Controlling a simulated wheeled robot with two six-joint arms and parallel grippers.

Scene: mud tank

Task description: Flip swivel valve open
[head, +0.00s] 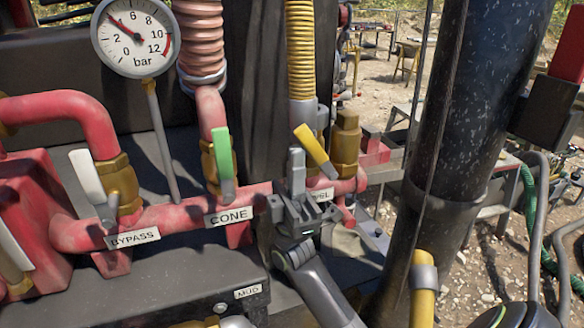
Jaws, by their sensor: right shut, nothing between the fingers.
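The swivel valve has a yellow handle (314,146) on a brass body (345,145) on the red pipe. The handle is tilted, its yellow end up and to the left, its grey end down and to the right. The label below it (323,195) is partly covered by my right gripper, with only its last letters showing. My right gripper (297,160) is shut and empty. Its fingers point up, just left of the yellow handle in the picture. I cannot tell whether they touch it. My left gripper is not in view.
The CONE valve's green handle (223,155) stands left of my gripper, and the BYPASS valve's white handle (88,178) is farther left. A gauge (136,37) and hoses rise behind. A thick dark column (430,130) stands close on the right.

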